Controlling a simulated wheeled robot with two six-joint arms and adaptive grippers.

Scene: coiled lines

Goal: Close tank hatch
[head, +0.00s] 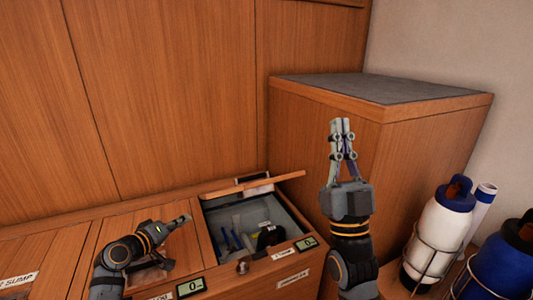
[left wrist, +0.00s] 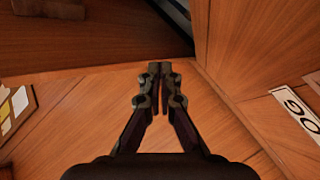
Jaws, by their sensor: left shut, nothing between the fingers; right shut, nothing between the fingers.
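The tank hatch (head: 252,187) is a wooden lid standing open at the back of a grey-lined compartment (head: 215,212) in the wooden bench. It looks raised and seen nearly edge-on. Dark and blue items lie inside the compartment. My left gripper (head: 186,219) is shut and empty, just left of the compartment's opening. In the left wrist view its fingertips (left wrist: 160,68) are together over bare wood near the opening's dark corner. My right gripper (head: 342,122) is shut and empty, pointing up in front of the tall wooden cabinet, right of the hatch.
The tall cabinet (head: 420,135) with a grey top stands behind my right arm. Small displays (head: 190,288) and (head: 306,243) mark the bench front. A white bottle (head: 440,235) and a blue bottle (head: 505,262) stand in wire holders at right. Closed bench lids lie at left.

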